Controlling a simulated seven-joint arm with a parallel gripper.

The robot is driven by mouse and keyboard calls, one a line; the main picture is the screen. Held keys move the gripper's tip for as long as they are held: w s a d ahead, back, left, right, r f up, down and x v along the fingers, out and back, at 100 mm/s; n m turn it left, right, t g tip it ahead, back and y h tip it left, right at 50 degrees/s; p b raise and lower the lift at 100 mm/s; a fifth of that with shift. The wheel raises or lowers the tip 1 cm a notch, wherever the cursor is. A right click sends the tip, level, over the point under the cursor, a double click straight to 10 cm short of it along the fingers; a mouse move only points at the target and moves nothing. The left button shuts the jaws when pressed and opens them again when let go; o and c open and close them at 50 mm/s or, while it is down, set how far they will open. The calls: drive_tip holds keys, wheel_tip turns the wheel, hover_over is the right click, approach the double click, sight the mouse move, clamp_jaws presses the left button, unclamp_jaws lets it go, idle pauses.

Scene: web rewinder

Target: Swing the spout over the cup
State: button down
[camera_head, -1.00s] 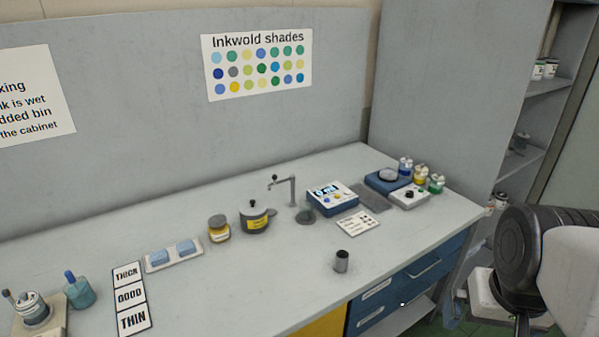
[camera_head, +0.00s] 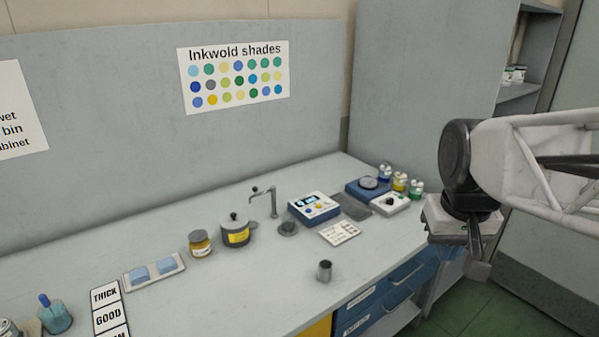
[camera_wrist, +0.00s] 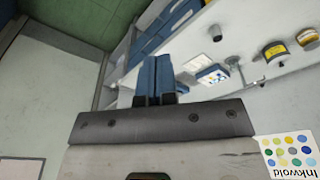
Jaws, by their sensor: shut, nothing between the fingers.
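The spout (camera_head: 270,199) is a thin grey upright post with a short arm pointing left and a small dark knob at its end. It stands on the bench, with a dark round disc (camera_head: 288,229) beside its foot. The cup (camera_head: 324,270) is a small grey cylinder standing upright near the bench's front edge, apart from the spout and in front of it. The spout's arm points away from the cup. My gripper (camera_head: 477,270) is off the bench's right end, far from both. Its blue fingers (camera_wrist: 155,78) are together and empty in the wrist view.
Left of the spout stand a lidded grey pot (camera_head: 235,231) and a yellow-labelled jar (camera_head: 200,244). A blue console (camera_head: 314,208) and a card (camera_head: 339,232) lie to its right. Several small bottles stand at the right end. The bench around the cup is clear.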

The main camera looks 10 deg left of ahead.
drive_tip(key=w+a+r+n+g, duration=0.1)
drive_tip(key=w+a+r+n, duration=0.1)
drive_tip(key=w+a, duration=0.75)
drive_tip(key=w+a+r+n, duration=0.15)
drive_tip(key=w+a, duration=0.25)
drive_tip(key=w, duration=1)
drive_tip(key=w+a+r+n+g, duration=0.1)
drive_tip(key=w+a+r, duration=0.1)
drive_tip(key=w+a, duration=0.7)
drive_tip(key=w+a+f+n+g+h, duration=0.1)
drive_tip(key=w+a+f+n, duration=0.35)
drive_tip(key=w+a, duration=1.05)
drive_tip(key=w+a+f, duration=0.3)
drive_tip(key=a+f, duration=0.4)
drive_tip(key=a, duration=0.3)
drive_tip(key=w+a+f+n+g+h, duration=0.1)
drive_tip(key=w+a+f, duration=0.2)
drive_tip(key=a+f, duration=0.4)
drive_tip(key=shift+w+a+f+h, duration=0.2)
drive_tip(key=shift+a+f+h, duration=0.1)
drive_tip(key=shift+a, duration=1.5)
